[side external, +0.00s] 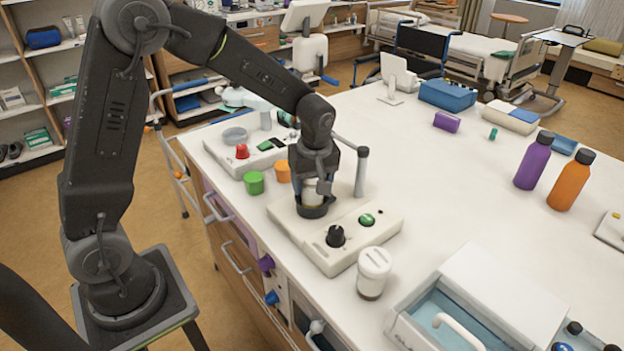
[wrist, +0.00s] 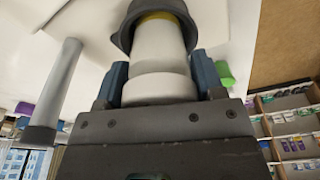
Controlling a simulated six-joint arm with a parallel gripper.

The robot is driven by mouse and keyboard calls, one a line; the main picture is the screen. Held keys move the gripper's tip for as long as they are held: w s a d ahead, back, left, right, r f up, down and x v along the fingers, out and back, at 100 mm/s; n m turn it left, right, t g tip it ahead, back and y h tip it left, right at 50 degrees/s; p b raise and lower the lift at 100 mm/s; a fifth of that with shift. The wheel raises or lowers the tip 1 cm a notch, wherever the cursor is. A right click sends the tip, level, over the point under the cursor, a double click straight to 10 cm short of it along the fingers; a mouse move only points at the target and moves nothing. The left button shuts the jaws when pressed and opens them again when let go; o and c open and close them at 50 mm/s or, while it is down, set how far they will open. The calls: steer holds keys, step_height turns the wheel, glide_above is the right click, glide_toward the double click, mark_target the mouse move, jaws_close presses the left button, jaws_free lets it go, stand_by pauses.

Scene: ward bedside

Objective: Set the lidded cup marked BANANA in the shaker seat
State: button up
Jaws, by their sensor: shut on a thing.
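My gripper (side external: 322,178) points down over the white shaker base and is shut on a white lidded cup (side external: 312,193). In the wrist view the cup (wrist: 158,50) is between the two blue fingers of my gripper (wrist: 160,78). Its far end, with a yellow band, is at the dark ring-shaped shaker seat (side external: 313,210), which also shows in the wrist view (wrist: 122,38). The cup looks upright and at least partly inside the seat; whether it rests on the bottom is hidden. A second white lidded cup (side external: 374,272) stands in front of the base. No marking is readable on the held cup.
The base (side external: 325,255) carries a black knob (side external: 335,236), a green button (side external: 367,219) and an upright grey post (side external: 361,172) close beside my gripper. Green (side external: 254,183) and orange (side external: 282,172) tubs stand left. A white-lidded box (side external: 505,290) is at front right. The table's middle is clear.

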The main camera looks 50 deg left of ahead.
steer(key=shift+f, duration=0.35)
stand_by(0.3)
steer(key=o, duration=1.3)
steer(key=shift+r, duration=0.1)
steer(key=shift+r, duration=3.9)
steer(key=s+d+r+m+t, duration=0.1)
steer(key=s+r+m, duration=0.1)
steer(key=s+m, duration=0.3)
steer(key=s+d+r+m+t+h, duration=0.1)
steer(key=s+d+r+m+t, duration=0.1)
steer(key=s, duration=0.7)
steer(key=s+d+r+m+t, duration=0.2)
steer(key=s+r+m, duration=0.1)
steer(key=s+m, duration=0.3)
steer(key=shift+s+r+m+h, duration=0.3)
steer(key=shift+s+m+h, duration=0.1)
steer(key=shift+m, duration=0.4)
